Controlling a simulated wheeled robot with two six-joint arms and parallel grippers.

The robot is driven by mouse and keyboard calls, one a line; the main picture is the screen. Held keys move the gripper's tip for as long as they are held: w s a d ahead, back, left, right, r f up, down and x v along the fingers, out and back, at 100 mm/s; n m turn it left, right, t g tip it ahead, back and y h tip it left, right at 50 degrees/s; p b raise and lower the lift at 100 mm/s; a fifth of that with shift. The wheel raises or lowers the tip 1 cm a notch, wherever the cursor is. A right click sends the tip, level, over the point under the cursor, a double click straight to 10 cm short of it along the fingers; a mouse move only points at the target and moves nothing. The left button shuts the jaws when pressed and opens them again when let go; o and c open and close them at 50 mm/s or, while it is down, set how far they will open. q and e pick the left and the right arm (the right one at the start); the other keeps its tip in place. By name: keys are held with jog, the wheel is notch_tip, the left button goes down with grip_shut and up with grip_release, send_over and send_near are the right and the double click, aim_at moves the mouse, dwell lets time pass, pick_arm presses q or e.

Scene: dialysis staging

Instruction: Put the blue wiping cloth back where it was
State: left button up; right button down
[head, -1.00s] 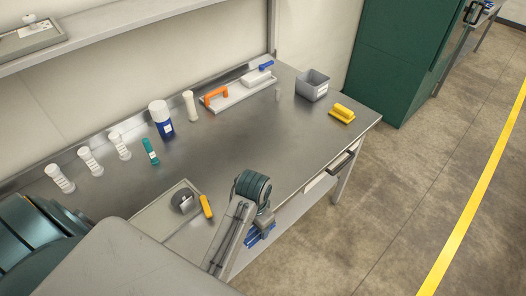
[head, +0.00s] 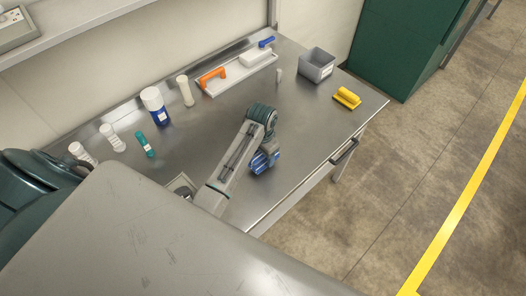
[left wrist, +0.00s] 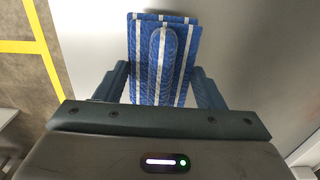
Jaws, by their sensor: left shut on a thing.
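The blue wiping cloth, with white stripes (left wrist: 163,50), is folded and held between the fingers of my left gripper (left wrist: 160,84) in the left wrist view. In the head view the cloth (head: 261,163) shows as a small blue patch below the wrist of my left arm, over the right middle part of the steel table (head: 315,125). My left gripper's fingers are mostly hidden behind the arm there. I cannot tell how high the cloth is above the table. My right gripper is not in view.
At the back stand a white tray (head: 213,92) with an orange-handled tool (head: 212,76) and a white block with a blue part (head: 255,56). Bottles stand left. The table's middle is clear.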

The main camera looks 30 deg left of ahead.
aim_at(263, 156)
pick_arm(q)
jog(key=shift+w+a, duration=0.15)
jog(key=shift+w, duration=0.4)
jog(key=shift+w+a+r, duration=0.1)
jog(key=shift+w+r, duration=0.05)
jog(key=shift+w, duration=0.15)
notch_tip(263, 156, down, 3)
jog(key=shift+f+p, duration=0.2)
jog(key=shift+p, duration=0.85)
jog(key=shift+s+f, duration=0.1)
jog(key=shift+f, duration=0.25)
jog(key=o, duration=0.9)
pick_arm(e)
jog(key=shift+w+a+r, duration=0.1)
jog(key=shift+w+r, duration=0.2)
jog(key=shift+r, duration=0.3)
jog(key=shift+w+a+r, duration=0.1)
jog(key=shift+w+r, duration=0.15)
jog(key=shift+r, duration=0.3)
